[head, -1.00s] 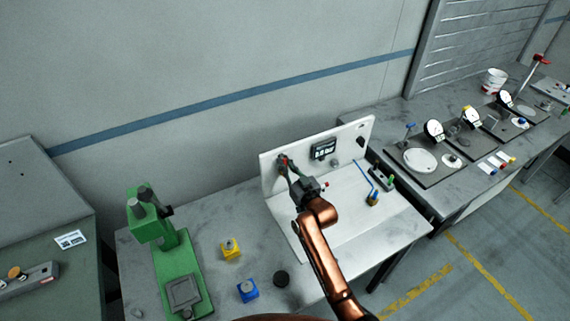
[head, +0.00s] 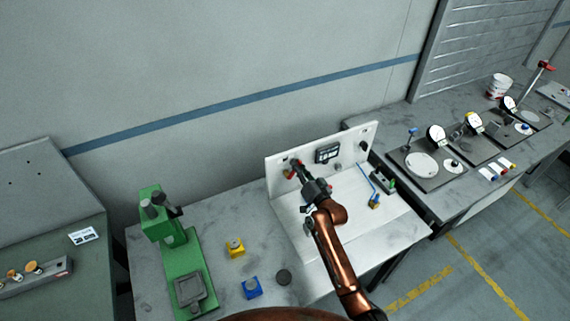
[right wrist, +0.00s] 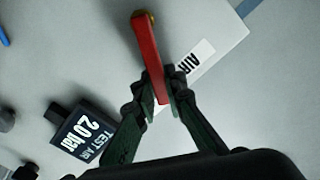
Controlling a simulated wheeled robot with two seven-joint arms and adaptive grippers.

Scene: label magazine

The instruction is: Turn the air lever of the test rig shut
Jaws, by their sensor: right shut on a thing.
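The white test rig (head: 349,214) stands on the bench, with an upright back panel. The red air lever (head: 290,175) is on the left part of that panel. In the right wrist view the lever (right wrist: 146,45) is a long red bar with a brass-coloured end at the top, beside a white "AIR" label (right wrist: 195,62). My right gripper (head: 298,170) reaches the lever from the front. In the wrist view its fingertips (right wrist: 157,98) are shut on the lever's lower end. My left gripper is not in view.
The rig's display (head: 328,153) reads 2.0 bar in the wrist view (right wrist: 82,135). A blue hooked tool (head: 367,184) lies on the rig's base.

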